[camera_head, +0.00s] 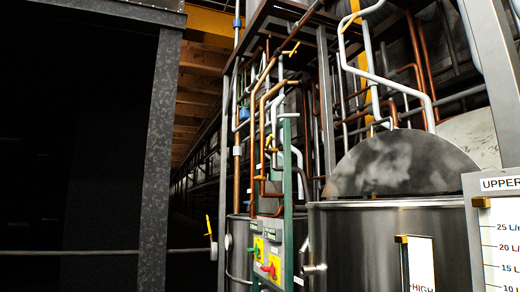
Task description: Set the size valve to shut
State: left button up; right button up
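No valve in view carries a label that I can read as size. A yellow lever handle (209,226) stands nearly upright at the end of a thin horizontal pipe, left of the tanks. A control panel (272,252) on a green post has small dark label plates, a red handle (268,269) and yellow plates; its wording is too small to read. A small yellow handle (291,50) sits high among the copper pipes. I cannot tell which of these is the size valve. Neither of my grippers is in view.
A large steel tank (345,245) with a raised round lid (400,163) stands right of centre. A level gauge (497,235) marked UPPER and in litres is at the right edge. A grey post (160,140) and a dark area fill the left.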

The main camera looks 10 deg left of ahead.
aim_at(271, 136)
jog(key=i+j, duration=0.25)
jog(key=i, duration=0.15)
jog(key=i+j, duration=0.3)
jog(key=i+j+u, duration=0.1)
jog(key=i+j, duration=0.15)
jog(key=i, duration=0.2)
